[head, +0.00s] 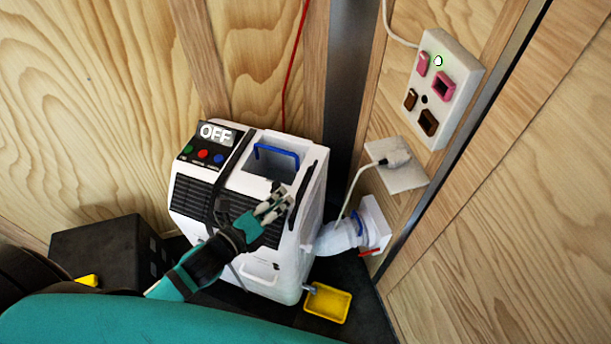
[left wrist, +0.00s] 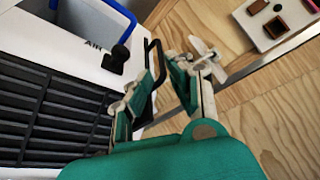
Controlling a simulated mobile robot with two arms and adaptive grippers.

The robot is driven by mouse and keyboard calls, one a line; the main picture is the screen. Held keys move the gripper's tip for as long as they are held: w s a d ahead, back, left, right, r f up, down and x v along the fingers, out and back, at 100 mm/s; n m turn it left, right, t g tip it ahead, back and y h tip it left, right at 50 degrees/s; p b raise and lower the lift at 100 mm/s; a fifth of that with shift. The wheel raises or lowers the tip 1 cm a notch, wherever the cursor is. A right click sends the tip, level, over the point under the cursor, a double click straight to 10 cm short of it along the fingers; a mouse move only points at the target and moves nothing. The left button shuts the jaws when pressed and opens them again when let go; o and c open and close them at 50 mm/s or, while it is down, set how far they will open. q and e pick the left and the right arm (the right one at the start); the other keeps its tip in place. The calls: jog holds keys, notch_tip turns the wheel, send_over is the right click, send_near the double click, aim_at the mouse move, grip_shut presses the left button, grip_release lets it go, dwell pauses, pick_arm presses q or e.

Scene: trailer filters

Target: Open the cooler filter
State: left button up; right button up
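The cooler (head: 258,278) is a white box with a slatted black front, standing on the dark floor. Its control panel (head: 209,144) reads OFF. A blue handle (head: 276,150) stands in the recess in its top; part of it shows at the upper edge of the left wrist view (left wrist: 128,18). Black bars run along both sides of the recess. My left gripper (head: 274,204) is at the cooler's front upper right edge, below the blue handle. Its fingers are apart in the left wrist view (left wrist: 163,72). The right black bar (left wrist: 152,48) passes close by the fingers; contact is unclear. My right gripper is out of view.
A white hose (head: 336,238) joins the cooler's right side to a wall port. A yellow tray (head: 327,303) sits on the floor. A socket (head: 398,165) and switch box (head: 441,88) are on the right wall. A black box (head: 108,254) stands left.

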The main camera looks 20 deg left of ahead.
aim_at(306, 177)
pick_arm(q)
jog(key=x, duration=1)
jog(key=shift+w+d+f, duration=0.1)
jog(key=shift+w+f, duration=0.05)
jog(key=shift+w, duration=0.15)
grip_shut()
